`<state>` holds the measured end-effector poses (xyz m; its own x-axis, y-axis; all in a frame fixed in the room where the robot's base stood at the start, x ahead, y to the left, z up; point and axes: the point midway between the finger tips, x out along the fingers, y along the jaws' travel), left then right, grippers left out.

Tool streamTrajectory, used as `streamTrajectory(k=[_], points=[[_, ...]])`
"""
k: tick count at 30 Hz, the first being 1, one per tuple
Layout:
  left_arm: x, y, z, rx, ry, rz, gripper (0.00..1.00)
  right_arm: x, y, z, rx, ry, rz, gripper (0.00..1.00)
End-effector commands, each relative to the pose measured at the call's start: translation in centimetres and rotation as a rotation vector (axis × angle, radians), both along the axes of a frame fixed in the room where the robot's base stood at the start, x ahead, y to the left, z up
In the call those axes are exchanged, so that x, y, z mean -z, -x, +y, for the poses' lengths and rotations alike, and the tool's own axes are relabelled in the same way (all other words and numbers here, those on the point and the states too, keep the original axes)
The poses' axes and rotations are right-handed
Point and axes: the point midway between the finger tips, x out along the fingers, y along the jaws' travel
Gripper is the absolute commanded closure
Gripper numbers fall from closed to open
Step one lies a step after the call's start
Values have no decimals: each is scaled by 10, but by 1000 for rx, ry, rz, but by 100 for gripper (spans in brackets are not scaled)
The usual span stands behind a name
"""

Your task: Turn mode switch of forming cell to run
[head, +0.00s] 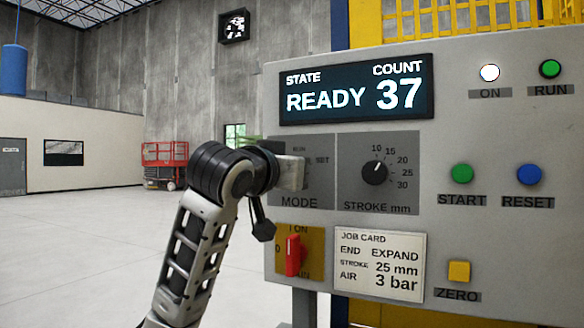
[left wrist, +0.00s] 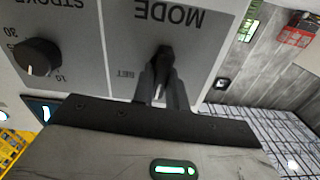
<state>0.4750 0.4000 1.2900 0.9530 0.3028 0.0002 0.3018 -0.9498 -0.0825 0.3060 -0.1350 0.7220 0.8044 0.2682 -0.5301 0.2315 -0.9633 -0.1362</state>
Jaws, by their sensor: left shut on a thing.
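The forming cell's grey control panel (head: 450,225) fills the right of the head view. Its MODE plate (head: 318,200) is at the lower left of the display. My left gripper (head: 292,172) reaches this plate and hides the knob there. In the left wrist view, upside down, the black mode switch (left wrist: 164,57) sits between the two fingers of my left gripper (left wrist: 161,92), which are shut on it. A SET label shows beside it; a partly covered upper label shows in the head view. The switch's exact setting is hard to tell. My right gripper is not in view.
The display (head: 356,89) reads READY, COUNT 37. A stroke knob (head: 374,172) is right of the MODE plate, and a red switch (head: 293,255) is below it. START (head: 461,174), RESET (head: 528,174) and ZERO (head: 459,271) buttons are further right. Open floor lies left.

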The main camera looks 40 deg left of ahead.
Motion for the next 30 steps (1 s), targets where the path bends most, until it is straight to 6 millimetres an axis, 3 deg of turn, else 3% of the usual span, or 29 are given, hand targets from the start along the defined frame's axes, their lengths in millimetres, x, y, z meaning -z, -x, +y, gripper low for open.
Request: streamTrajectory(k=[23, 24, 25, 30], points=[[2, 0, 0, 1, 97, -25, 100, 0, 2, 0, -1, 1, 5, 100], [2, 0, 0, 1, 97, -25, 74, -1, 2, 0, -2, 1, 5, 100], [1, 0, 0, 1, 96, -26, 66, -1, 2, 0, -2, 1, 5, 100], [1, 0, 0, 1, 94, -27, 64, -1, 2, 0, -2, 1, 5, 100]])
